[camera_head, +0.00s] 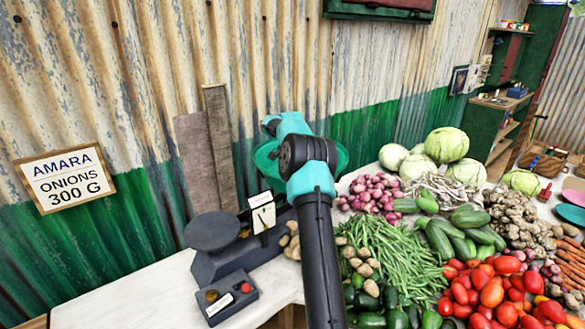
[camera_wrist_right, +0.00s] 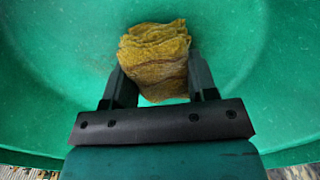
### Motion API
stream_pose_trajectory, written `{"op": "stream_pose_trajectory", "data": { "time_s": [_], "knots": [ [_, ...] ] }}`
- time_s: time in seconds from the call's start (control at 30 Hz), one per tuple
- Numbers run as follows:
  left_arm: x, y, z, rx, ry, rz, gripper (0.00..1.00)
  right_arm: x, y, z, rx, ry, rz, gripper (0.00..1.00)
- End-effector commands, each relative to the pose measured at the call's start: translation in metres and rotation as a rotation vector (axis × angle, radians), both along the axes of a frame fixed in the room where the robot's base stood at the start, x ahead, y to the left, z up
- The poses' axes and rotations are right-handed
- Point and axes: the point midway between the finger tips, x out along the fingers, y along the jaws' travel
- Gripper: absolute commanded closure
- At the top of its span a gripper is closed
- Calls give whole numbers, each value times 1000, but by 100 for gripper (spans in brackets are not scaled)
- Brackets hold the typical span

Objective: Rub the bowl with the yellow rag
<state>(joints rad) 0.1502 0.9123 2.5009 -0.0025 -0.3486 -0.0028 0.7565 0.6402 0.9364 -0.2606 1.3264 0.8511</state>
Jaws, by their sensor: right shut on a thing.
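The green bowl (camera_head: 265,160) is at the middle of the head view, beside the scale, mostly covered by my right arm. Its inside fills most of the right wrist view (camera_wrist_right: 60,60). The folded yellow rag (camera_wrist_right: 155,42) is in the right wrist view, with dark streaks on it. My right gripper (camera_wrist_right: 157,70) is shut on the rag, one finger at each side, and holds it over or against the bowl's inner surface; I cannot tell if it touches. In the head view the rag and fingers are hidden behind the arm. My left gripper is not in view.
Green beans (camera_head: 395,255), tomatoes (camera_head: 492,292) and onions (camera_head: 373,192) crowd the right. The white counter (camera_head: 130,300) is clear at front left.

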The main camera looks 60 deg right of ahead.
Motion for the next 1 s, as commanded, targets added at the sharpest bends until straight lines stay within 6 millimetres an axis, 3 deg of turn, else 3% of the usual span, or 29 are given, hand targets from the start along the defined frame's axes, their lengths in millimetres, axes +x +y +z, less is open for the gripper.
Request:
{"op": "stream_pose_trajectory", "data": {
  "time_s": [0.17,1.0],
  "knots": [
    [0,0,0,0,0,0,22,0,0,3,-1,0,0,70],
    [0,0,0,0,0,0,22,0,0,60,-1,0,0,70]
  ]
}}
